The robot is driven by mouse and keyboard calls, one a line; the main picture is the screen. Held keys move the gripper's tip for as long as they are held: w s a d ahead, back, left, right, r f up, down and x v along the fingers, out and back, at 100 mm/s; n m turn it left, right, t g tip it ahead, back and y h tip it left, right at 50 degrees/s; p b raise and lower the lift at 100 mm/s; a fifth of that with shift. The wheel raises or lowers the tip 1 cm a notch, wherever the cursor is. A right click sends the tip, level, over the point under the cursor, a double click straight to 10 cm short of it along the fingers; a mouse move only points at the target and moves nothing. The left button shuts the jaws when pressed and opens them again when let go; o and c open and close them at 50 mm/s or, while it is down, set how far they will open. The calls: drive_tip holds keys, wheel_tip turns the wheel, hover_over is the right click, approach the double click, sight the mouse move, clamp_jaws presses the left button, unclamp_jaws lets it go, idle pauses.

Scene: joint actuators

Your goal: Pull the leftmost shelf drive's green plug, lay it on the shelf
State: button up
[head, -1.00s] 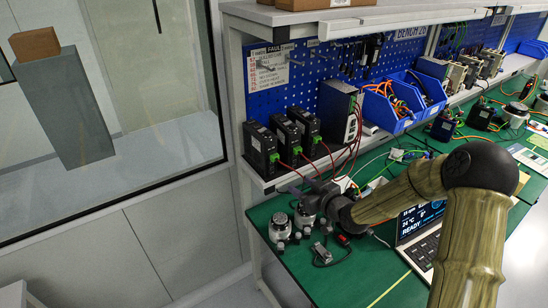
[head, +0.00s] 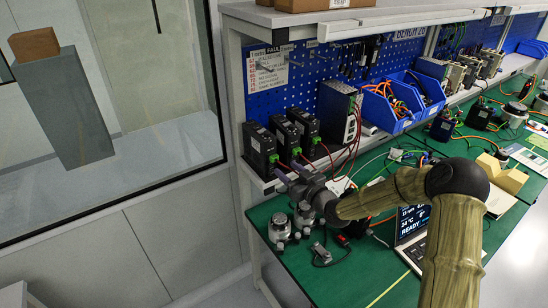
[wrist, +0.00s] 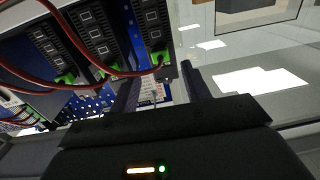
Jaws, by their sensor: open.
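Three black drives stand in a row on the shelf (head: 262,183), each with a green plug low on its front. The leftmost drive (head: 259,143) has its green plug (head: 273,158) seated, with a red cable running from it. In the wrist view this drive (wrist: 152,22) is the one nearest the window, and its plug (wrist: 160,57) shows between the fingertips in the picture. My gripper (head: 287,172) is open and empty, just below and in front of that plug in the head view. It also shows in the wrist view (wrist: 160,76). I see no contact with the plug.
The other two drives (head: 284,135) stand close beside it, with red cables hanging in front. A larger dark unit (head: 338,112) and blue bins (head: 385,112) are further right. Round metal parts (head: 279,226) stand on the green bench below. A laptop (head: 412,225) is under my arm.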

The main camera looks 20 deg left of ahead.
sight(276, 160)
drive_tip(key=b+x, duration=0.1)
drive_tip(key=x, duration=0.4)
drive_tip(key=shift+f+b, duration=0.15)
drive_tip(key=shift+b, duration=0.2)
drive_tip(key=shift+w+a, duration=0.4)
drive_tip(key=shift+w, duration=0.05)
drive_tip(key=shift+s, duration=0.25)
drive_tip(key=shift+w+d+b, duration=0.15)
drive_tip(key=shift+w+b, duration=0.15)
drive_tip(key=shift+b, duration=0.25)
drive_tip(key=shift+s+a+b, duration=0.2)
drive_tip(key=shift+b, duration=0.2)
clamp_jaws()
